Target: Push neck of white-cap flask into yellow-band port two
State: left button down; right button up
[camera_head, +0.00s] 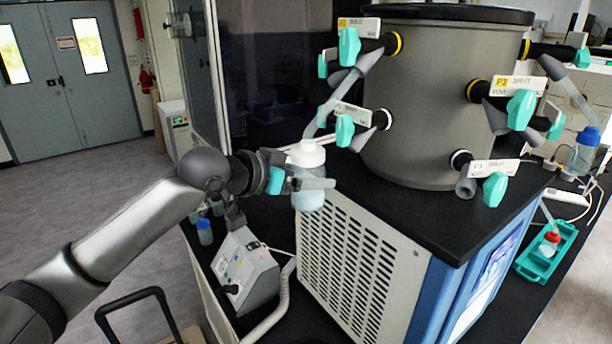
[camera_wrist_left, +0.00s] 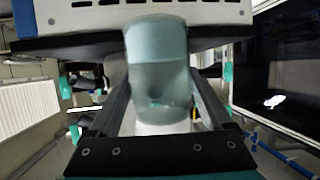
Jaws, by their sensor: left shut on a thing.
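The flask (camera_head: 309,195) has a white cap (camera_head: 307,153) and a clear, pale-blue body. My left gripper (camera_head: 312,184) is shut on it and holds it upright, in front of the dryer's vented side and left of the drum. In the left wrist view the flask (camera_wrist_left: 158,65) stands between the two fingers (camera_wrist_left: 158,108). The grey drum (camera_head: 430,110) carries side ports with teal valves. Yellow bands show on an upper-left port (camera_head: 397,43), a front-right port (camera_head: 473,91) and a far-right port (camera_head: 525,49). I cannot tell for certain which is port two. My right gripper is out of view.
Lower ports (camera_head: 383,119) with white or dark bands jut out near the flask. A dark-glass cabinet (camera_head: 275,70) stands behind. A grey bench device (camera_head: 245,272) with a hose sits below. A teal tray (camera_head: 545,252) and a blue flask (camera_head: 582,155) are at right.

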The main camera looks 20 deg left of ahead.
pick_arm(q)
jog(key=shift+w+d+r, duration=0.2)
jog(key=shift+w+r, duration=0.15)
jog(key=shift+r, duration=0.15)
jog(key=shift+w+d+r, duration=0.15)
jog(key=shift+w+r, duration=0.15)
jog(key=shift+r, duration=0.2)
dwell(0.9)
jog(key=shift+c, duration=1.2)
grip_release()
jog(key=shift+o, duration=1.2)
jog(key=shift+w+d, duration=0.1)
jog(key=shift+f, duration=0.25)
jog(key=shift+s+r, duration=0.1)
jog(key=shift+s, duration=0.2)
jog(key=b+v, duration=0.4)
jog(key=v, duration=0.5)
jog(key=shift+s, duration=0.15)
jog(key=shift+b+v, duration=1.5)
jog(key=shift+v, duration=1.25)
jog(key=shift+r, duration=0.15)
